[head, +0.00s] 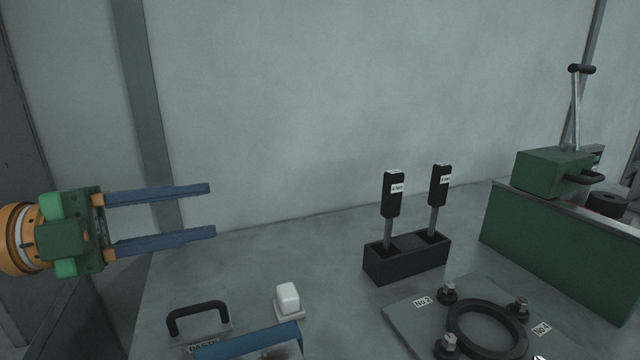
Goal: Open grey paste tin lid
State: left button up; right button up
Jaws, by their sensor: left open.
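A grey lid with a black arched handle (198,317) is at the bottom left of the head view. A label reading PASTE (203,347) shows at its front, partly cut off. The tin beneath is hard to make out. My left gripper (212,211) is above and left of the handle, clear of it. Its two blue fingers point right, wide apart, with nothing between them. My right gripper is not in view.
A blue-edged thing (250,342), cut by the bottom edge, is right of the label. Nearby are a white block (288,298), a black holder (405,260) with two upright tools, a plate with a ring (485,327), and a green lever machine (553,172). The wall stands behind.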

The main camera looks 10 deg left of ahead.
aim_at(191, 319)
jog(key=k+l, duration=0.1)
jog(key=k, duration=0.4)
jog(key=k+l, duration=0.1)
jog(key=k, duration=0.35)
jog(key=k+l, duration=0.15)
jog(key=k, duration=0.35)
